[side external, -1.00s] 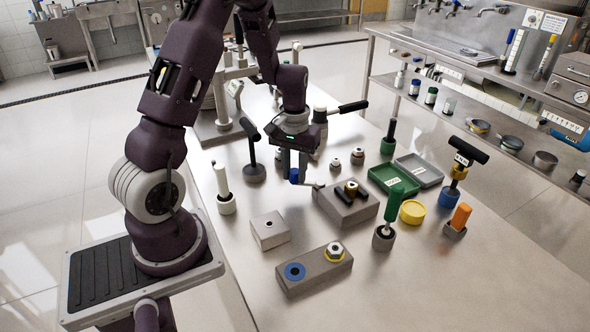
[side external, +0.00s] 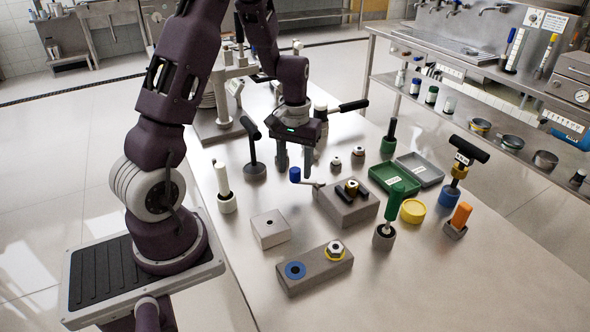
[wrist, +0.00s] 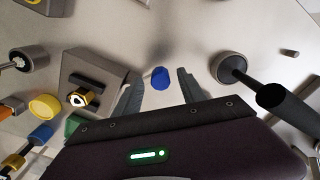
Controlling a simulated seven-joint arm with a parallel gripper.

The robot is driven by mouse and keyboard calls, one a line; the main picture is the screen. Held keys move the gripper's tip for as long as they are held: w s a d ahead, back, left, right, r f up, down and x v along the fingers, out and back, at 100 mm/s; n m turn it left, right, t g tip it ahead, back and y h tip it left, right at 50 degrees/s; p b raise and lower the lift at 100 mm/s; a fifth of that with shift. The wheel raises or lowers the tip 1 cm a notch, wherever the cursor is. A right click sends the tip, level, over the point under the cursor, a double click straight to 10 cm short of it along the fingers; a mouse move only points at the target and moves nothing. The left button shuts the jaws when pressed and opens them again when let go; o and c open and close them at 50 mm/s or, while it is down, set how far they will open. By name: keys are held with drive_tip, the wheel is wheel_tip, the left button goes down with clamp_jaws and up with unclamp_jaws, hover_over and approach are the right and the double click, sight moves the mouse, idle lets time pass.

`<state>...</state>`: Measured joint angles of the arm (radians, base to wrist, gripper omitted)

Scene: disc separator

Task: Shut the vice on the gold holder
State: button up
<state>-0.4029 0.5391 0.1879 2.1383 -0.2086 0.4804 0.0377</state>
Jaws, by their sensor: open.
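The vice (side external: 345,208) is a grey block with two dark jaws on top. The gold holder (side external: 351,187) stands between the jaws, with a pale nut-like top; I cannot tell whether both jaws touch it. The vice's lever ends in a blue knob (side external: 295,174), pointing left from the block. In the wrist view the vice (wrist: 92,68) and gold holder (wrist: 80,98) lie left, and the blue knob (wrist: 160,78) shows between my fingers. My gripper (side external: 295,162) is open and empty, its fingertips just above and behind the knob, seemingly apart from it.
A black-handled tool (side external: 252,150) stands close left of my gripper. A white-handled tool (side external: 223,188), a grey block (side external: 270,230) and a two-seat block (side external: 315,272) stand nearer. Green tray (side external: 393,178), yellow lid (side external: 413,211) and green-handled tool (side external: 384,235) crowd the vice's right.

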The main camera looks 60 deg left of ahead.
sight(295, 170)
wheel_tip(295, 170, up, 6)
drive_tip(key=shift+f, duration=0.15)
drive_tip(key=s+d+r+m+t, duration=0.35)
drive_tip(key=s+d+r, duration=0.25)
drive_tip(key=d+r, duration=0.65)
drive_tip(key=s+d+r+m+t, duration=0.2)
drive_tip(key=s+d+m, duration=0.2)
drive_tip(key=s, duration=0.6)
drive_tip(key=shift+s+d+m, duration=0.35)
drive_tip(key=shift+d, duration=0.55)
